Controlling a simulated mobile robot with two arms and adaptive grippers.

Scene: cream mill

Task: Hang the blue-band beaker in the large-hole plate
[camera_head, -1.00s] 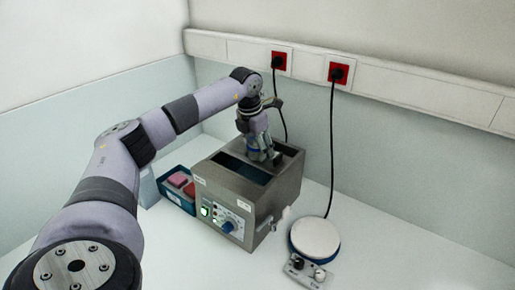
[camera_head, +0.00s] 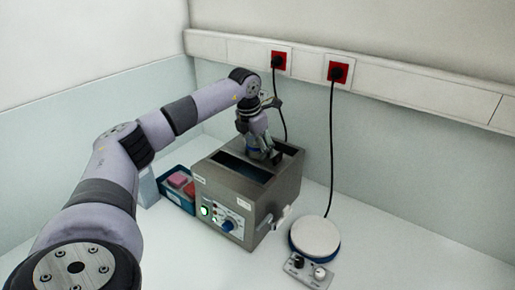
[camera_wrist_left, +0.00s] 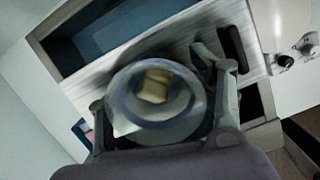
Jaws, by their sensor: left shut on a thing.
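My left gripper (camera_head: 262,152) is over the back part of the steel water bath (camera_head: 238,204). It is shut on the blue-band beaker (camera_wrist_left: 125,101), a clear round vessel with a bluish rim and a yellowish block inside. In the left wrist view the gripper (camera_wrist_left: 163,104) has a finger on each side of the beaker. In the head view the gripper mostly covers the beaker. The steel plate top (camera_wrist_left: 185,45) lies under it. The hole beneath is hidden, so I cannot tell whether the beaker sits in it. My right gripper is not in view.
The bath's open basin (camera_head: 243,168) lies in front of the gripper. A blue tray (camera_head: 176,203) with pink and red items stands left of the bath. A round white-topped device (camera_head: 315,236) stands at right, its cable rising to a red socket (camera_head: 339,71).

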